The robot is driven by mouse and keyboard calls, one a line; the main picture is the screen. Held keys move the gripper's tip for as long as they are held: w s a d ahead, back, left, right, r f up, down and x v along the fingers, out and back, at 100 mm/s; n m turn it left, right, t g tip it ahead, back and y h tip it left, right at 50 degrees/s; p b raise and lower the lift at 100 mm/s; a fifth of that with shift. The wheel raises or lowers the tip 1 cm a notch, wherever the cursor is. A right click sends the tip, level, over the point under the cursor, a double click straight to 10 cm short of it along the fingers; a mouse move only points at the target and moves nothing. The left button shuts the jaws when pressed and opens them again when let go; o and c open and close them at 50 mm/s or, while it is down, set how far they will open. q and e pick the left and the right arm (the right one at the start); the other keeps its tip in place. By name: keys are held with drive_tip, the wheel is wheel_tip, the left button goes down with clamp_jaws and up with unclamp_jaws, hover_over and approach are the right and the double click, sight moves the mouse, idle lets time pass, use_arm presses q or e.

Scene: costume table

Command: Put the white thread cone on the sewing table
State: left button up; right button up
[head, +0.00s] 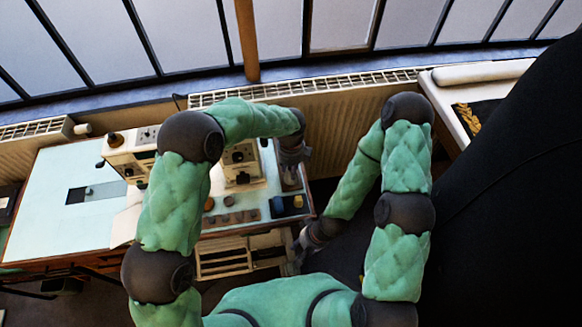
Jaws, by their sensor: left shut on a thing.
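The sewing table (75,160) has a pale blue-white top and stands at the left, with a sewing machine (143,150) on it. My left gripper (291,170) is over the right end of the table, pointing down. It is shut on a small pale thing, seemingly the white thread cone (291,182), mostly hidden by the fingers. I cannot tell whether the cone touches the tabletop. My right gripper (302,246) hangs low beyond the table's right edge, apart from it; its fingers are too small and dark to read.
Several small brown items (230,217) and a dark blue tray (280,207) lie near the table's front right corner. A radiator (345,125) runs behind under the windows. A white-edged surface (445,110) with a pale roll (482,71) is at the right. The table's left part is mostly clear.

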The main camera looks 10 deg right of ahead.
use_arm(q)
drive_tip(key=o, duration=1.3)
drive_tip(key=shift+c, duration=0.2)
wheel_tip(320, 180, up, 12)
